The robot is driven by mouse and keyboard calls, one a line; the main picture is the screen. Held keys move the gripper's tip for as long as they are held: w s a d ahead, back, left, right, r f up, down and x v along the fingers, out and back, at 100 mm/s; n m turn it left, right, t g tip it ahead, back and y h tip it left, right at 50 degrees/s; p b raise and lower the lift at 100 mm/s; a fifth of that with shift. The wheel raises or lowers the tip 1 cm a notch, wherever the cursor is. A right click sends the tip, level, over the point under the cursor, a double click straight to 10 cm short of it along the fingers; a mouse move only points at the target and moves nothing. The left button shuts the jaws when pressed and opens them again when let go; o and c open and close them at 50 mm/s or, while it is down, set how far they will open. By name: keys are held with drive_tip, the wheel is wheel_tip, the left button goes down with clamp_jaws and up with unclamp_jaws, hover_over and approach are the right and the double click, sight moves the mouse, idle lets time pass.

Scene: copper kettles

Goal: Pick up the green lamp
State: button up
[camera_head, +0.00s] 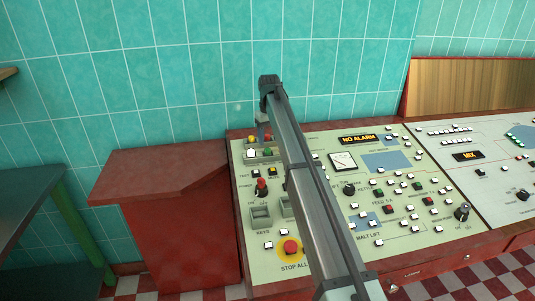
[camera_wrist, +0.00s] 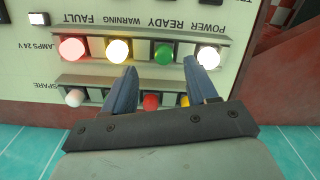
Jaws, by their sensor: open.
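The green lamp (camera_wrist: 164,54) is a round green cap in a row of lamps on the panel, between a lit yellowish lamp (camera_wrist: 118,50) and a lit white lamp (camera_wrist: 208,57) in the wrist view. It also shows small in the head view (camera_head: 267,153), just below my gripper. My gripper (camera_wrist: 160,66) is open, with its blue-grey fingers apart. In the wrist view the green lamp appears between the fingertips, and nothing is held. I cannot tell how far the tips are above it.
A red lamp (camera_wrist: 73,49) ends the same row. A second row with white (camera_wrist: 75,97), red (camera_wrist: 151,101) and yellow lamps is partly hidden by my gripper. The console (camera_head: 400,155) carries many buttons and a red stop button (camera_head: 291,246). Tiled wall (camera_head: 190,60) stands behind.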

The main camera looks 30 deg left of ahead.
sight(268, 152)
drive_tip(key=shift+s+a+f, duration=0.1)
drive_tip(key=shift+a+f, duration=0.05)
drive_tip(key=shift+f, duration=1.05)
drive_tip(key=shift+s+a+f, duration=0.1)
drive_tip(key=shift+f, duration=1.05)
drive_tip(key=shift+c, duration=0.3)
clamp_jaws()
